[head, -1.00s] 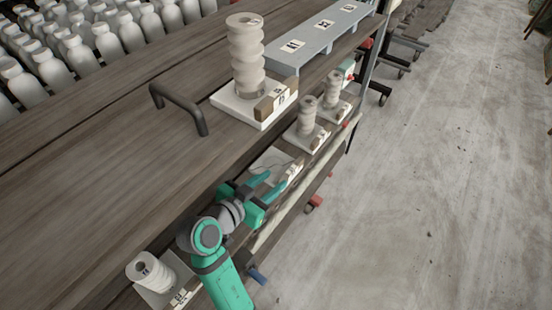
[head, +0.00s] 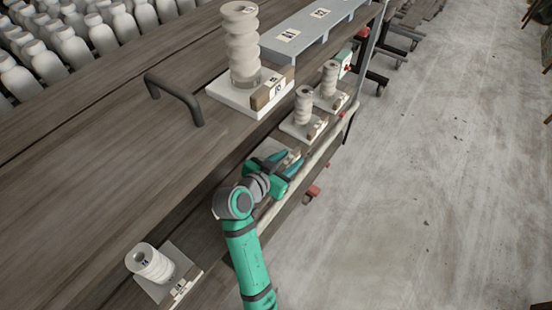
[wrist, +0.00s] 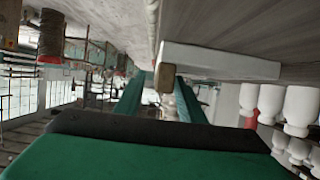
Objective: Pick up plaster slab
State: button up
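A bare white plaster slab (wrist: 220,62) with a tan block (wrist: 166,78) on its near edge lies ahead of my gripper in the wrist view. In the head view it is on the lower shelf, mostly hidden behind my gripper (head: 285,161). My gripper's two green fingers (wrist: 158,98) are apart, and the tan block shows between their tips. I cannot tell whether they touch it. Nothing is seen held. Other white slabs carry ribbed clay columns: a large one (head: 228,100) on the top, and smaller ones (head: 303,128) on the lower shelf.
A black handle (head: 175,92) stands up from the wooden top. A grey labelled rack (head: 310,38) is at the back, and white bottles (head: 60,45) fill the upper left. A ribbed roll (head: 148,262) lies on a slab at lower left. The concrete floor (head: 430,180) at right is clear.

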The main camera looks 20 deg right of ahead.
grip_shut()
jog(key=shift+r, duration=0.1)
